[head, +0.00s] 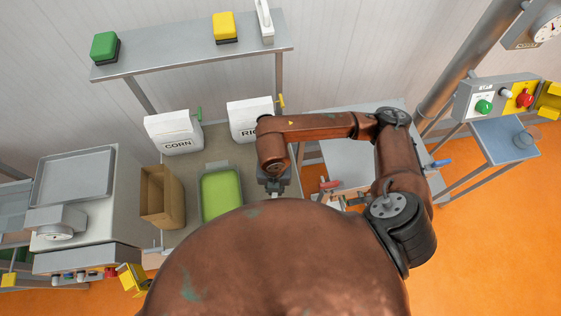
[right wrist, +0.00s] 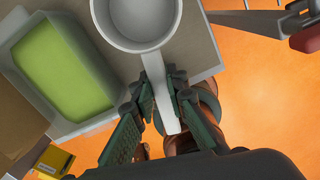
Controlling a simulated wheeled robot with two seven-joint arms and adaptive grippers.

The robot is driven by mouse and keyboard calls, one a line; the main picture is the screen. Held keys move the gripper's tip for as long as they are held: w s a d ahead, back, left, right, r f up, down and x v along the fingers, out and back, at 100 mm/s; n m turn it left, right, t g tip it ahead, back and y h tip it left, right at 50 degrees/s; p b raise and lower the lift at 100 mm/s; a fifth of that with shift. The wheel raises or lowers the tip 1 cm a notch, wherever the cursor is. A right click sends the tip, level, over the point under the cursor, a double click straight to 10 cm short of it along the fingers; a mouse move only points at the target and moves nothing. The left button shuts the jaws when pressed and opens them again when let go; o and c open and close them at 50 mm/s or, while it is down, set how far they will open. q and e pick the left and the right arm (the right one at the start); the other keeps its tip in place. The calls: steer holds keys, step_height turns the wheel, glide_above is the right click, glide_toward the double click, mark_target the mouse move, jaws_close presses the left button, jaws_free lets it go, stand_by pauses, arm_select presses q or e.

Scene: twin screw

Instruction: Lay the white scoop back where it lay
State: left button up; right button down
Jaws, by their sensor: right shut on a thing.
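The white scoop (right wrist: 138,20) shows in the right wrist view, its round bowl at the top and its handle (right wrist: 163,95) pointing down. My right gripper (right wrist: 160,92) is shut on the handle, one finger on each side. The scoop is over the corner of the table (right wrist: 200,45); I cannot tell whether it touches the top. In the head view my right gripper (head: 275,184) is at the table to the right of the green tray, and my own body hides the scoop. My left gripper is not in view.
A green tray (head: 221,192) and an open brown box (head: 160,195) stand left of my right gripper. White CORN (head: 174,133) and RICE (head: 246,120) bags stand behind. A grey table (head: 345,150) holding red-handled tools is to the right.

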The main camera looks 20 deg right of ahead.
steer(key=m, duration=0.2)
steer(key=s+m, duration=0.1)
steer(key=m, duration=0.1)
steer(key=a+m, duration=0.1)
steer(key=m, duration=0.1)
steer(key=shift+s+a+f, duration=0.1)
steer(key=shift+s, duration=0.1)
steer(key=shift+w, duration=0.1)
steer(key=shift+m, duration=0.3)
steer(key=w+d+f, duration=0.1)
steer(key=w, duration=0.1)
steer(key=w+f+p, duration=0.1)
steer(key=w, duration=0.2)
steer(key=w+d+f, duration=0.1)
steer(key=w, duration=0.2)
steer(key=shift+d+f, duration=0.3)
steer(key=shift+f, duration=0.05)
steer(key=w+f, duration=0.2)
steer(key=w+d+f, duration=0.1)
steer(key=w+f, duration=0.1)
steer(key=f, duration=0.1)
steer(key=shift+w+p, duration=0.1)
steer(key=shift+p, duration=0.25)
steer(key=shift+w+d+f, duration=0.25)
steer(key=shift+w+f, duration=0.25)
steer(key=shift+f, duration=0.25)
step_height(320, 180, down, 3)
steer(key=shift+r+p, duration=0.1)
steer(key=shift+p, duration=0.3)
